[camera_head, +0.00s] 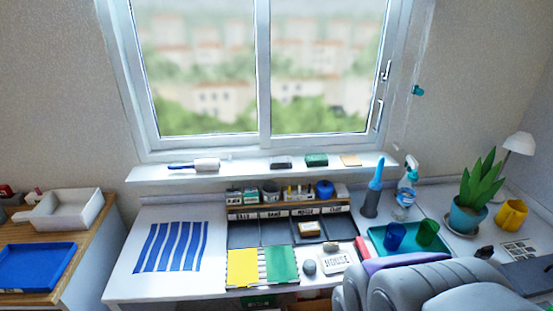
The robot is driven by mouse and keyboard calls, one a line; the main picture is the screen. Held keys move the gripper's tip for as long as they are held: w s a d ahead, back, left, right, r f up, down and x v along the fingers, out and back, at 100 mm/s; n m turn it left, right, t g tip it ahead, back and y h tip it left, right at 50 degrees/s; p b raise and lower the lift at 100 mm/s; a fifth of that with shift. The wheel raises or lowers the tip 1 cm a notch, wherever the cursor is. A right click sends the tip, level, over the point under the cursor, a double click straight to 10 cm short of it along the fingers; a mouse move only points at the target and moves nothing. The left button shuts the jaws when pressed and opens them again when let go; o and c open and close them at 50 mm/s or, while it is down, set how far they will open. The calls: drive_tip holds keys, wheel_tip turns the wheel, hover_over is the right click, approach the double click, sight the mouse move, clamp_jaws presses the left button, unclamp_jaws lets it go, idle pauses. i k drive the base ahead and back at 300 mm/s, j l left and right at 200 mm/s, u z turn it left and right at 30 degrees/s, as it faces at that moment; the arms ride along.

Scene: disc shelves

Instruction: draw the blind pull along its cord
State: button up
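The blind pull (418,91) is a small teal piece on the wall just right of the window frame. It is on a thin, pale cord (426,45), which runs down the wall beside the frame and is hard to make out. Grey rounded links of my own arm fill the lower right of the view. My gripper's fingers do not show, so I cannot see whether they are open or shut. Nothing is seen touching the pull.
Below the window, a white sill (240,170) holds a roller and small blocks. The desk has a blue-handled tool (373,190), spray bottle (405,190), teal tray (378,236) with cups, potted plant (467,215), yellow mug (511,215) and lamp (519,143). The wall around the pull is clear.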

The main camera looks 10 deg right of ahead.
sight(417, 91)
drive_tip(key=i+l+z, duration=0.1)
drive_tip(key=i+z, duration=0.2)
drive_tip(key=z, duration=0.2)
drive_tip(key=i+z, duration=0.35)
drive_tip(key=z, duration=0.15)
